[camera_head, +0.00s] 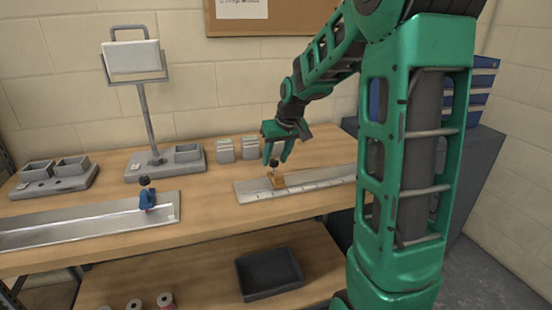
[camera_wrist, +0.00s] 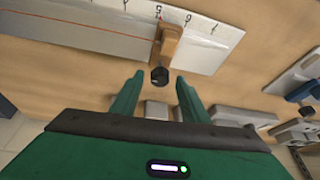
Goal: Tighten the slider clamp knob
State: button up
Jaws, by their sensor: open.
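An orange slider clamp (camera_head: 278,181) sits on a marked grey rail (camera_head: 312,183) at the middle right of the bench, with a black knob (camera_head: 273,163) on its upper side. In the wrist view the orange clamp (camera_wrist: 168,42) lies across the numbered rail (camera_wrist: 100,28), and the black knob (camera_wrist: 159,75) shows just beyond the fingertips. My gripper (camera_head: 278,158) is over the clamp, with its green fingers open around or just above the knob. In the wrist view the open fingers (camera_wrist: 155,80) stand apart on either side of the knob, and I cannot see contact.
A second rail (camera_head: 90,225) with a blue slider clamp (camera_head: 147,197) lies at the left front. Grey tubs (camera_head: 187,152) on scales and grey blocks (camera_head: 225,150) stand along the back. A dark tray (camera_head: 268,275) is on the lower shelf. The bench between the rails is clear.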

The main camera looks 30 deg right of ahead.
jog(key=shift+f, duration=0.15)
grip_shut()
jog(key=shift+n, duration=0.5)
grip_release()
jog(key=v, duration=1)
jog(key=shift+d+r, duration=0.25)
jog(key=shift+r, duration=0.1)
